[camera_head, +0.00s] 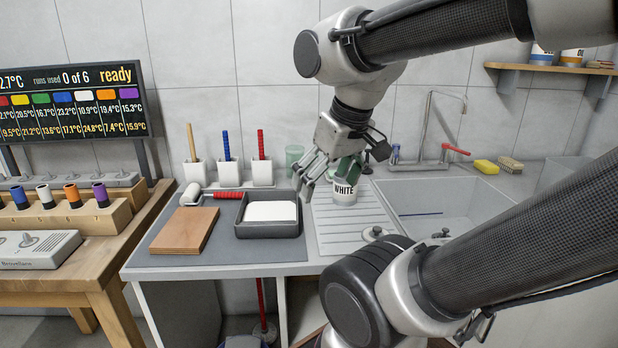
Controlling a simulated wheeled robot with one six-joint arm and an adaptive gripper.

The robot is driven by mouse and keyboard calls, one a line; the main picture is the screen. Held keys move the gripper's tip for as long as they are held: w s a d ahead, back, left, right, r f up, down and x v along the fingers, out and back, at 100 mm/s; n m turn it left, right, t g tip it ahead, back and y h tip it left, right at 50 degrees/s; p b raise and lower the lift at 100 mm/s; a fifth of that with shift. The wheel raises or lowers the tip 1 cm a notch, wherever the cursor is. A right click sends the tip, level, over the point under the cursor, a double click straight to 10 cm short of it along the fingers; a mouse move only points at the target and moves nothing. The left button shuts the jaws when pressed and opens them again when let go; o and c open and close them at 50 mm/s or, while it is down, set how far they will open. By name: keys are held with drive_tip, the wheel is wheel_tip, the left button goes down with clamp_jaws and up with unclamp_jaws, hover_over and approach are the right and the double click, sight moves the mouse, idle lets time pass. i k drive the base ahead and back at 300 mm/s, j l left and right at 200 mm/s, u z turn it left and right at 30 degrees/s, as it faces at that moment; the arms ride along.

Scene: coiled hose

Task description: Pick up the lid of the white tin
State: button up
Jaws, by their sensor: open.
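The white tin (345,192), with a dark "WHITE" label, stands upright on the ribbed draining board beside the sink. My gripper (322,178) hangs from the upper arm at the tin's upper left, with its jaws open. Its fingers are close to the tin, but I cannot tell if they touch it.
A dark tray (268,228) with a white block, a brown board (185,231) and a red-handled roller (210,197) lie left of the tin. White brush pots (229,174) stand behind. A tap (428,165) rises over the sink at right. Small round pieces (375,233) lie near the sink's front.

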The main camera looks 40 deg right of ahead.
sight(370, 234)
drive_tip(key=k+l+z, duration=0.15)
drive_tip(key=z, duration=0.9)
